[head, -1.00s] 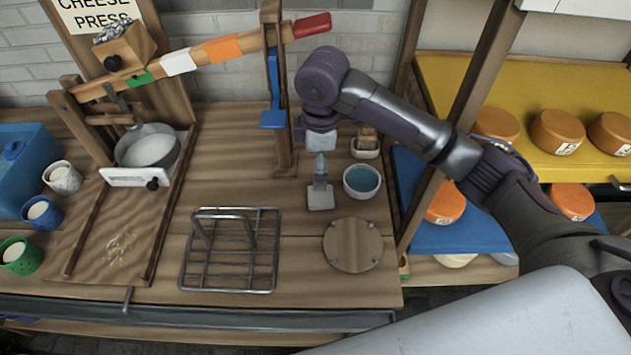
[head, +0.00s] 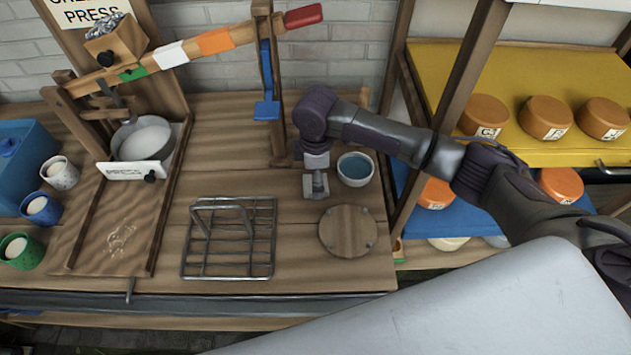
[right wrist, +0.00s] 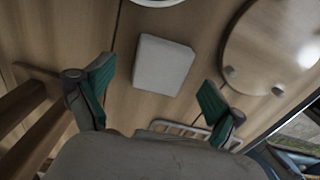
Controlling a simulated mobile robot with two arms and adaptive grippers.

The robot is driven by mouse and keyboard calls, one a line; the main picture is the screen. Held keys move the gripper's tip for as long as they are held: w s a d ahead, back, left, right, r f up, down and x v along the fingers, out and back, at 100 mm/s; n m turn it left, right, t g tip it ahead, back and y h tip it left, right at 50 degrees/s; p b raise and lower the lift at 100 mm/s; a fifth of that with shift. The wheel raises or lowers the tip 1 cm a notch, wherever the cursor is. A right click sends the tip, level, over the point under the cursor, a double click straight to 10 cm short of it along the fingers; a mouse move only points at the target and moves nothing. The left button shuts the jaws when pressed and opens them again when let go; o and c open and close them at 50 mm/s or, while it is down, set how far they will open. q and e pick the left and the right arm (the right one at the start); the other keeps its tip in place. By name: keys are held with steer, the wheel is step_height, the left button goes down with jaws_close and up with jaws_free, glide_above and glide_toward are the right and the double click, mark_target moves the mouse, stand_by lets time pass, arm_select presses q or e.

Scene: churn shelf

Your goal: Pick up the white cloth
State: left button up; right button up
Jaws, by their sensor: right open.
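The white cloth (right wrist: 163,65) is a small folded square lying flat on the wooden bench top. In the head view, its pale edge (head: 316,194) shows just below my right gripper (head: 316,172), which hangs over it and hides part of it. In the right wrist view, my right gripper (right wrist: 157,75) is open, with one teal-padded finger to each side of the cloth. The fingers look apart from the cloth; I cannot tell the exact height. My left gripper is not in view.
A bowl of blue liquid (head: 356,169) stands close right of the cloth. A round wooden board (head: 347,231) lies in front, and a wire rack (head: 229,259) front left. The cheese press (head: 143,140) stands left. A post (head: 460,90) and cheese shelves (head: 445,215) are at right.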

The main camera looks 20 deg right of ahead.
steer(key=shift+f, duration=0.95)
steer(key=shift+c, duration=0.2)
steer(key=c, duration=1)
steer(key=shift+r, duration=0.45)
step_height(320, 180, up, 3)
steer(key=shift+f+b, duration=0.2)
steer(key=shift+b, duration=0.2)
steer(key=s+d+r+b, duration=0.1)
steer(key=s+d+r, duration=0.2)
steer(key=s+r, duration=0.4)
steer(key=s, duration=0.4)
steer(key=shift+d+r, duration=0.3)
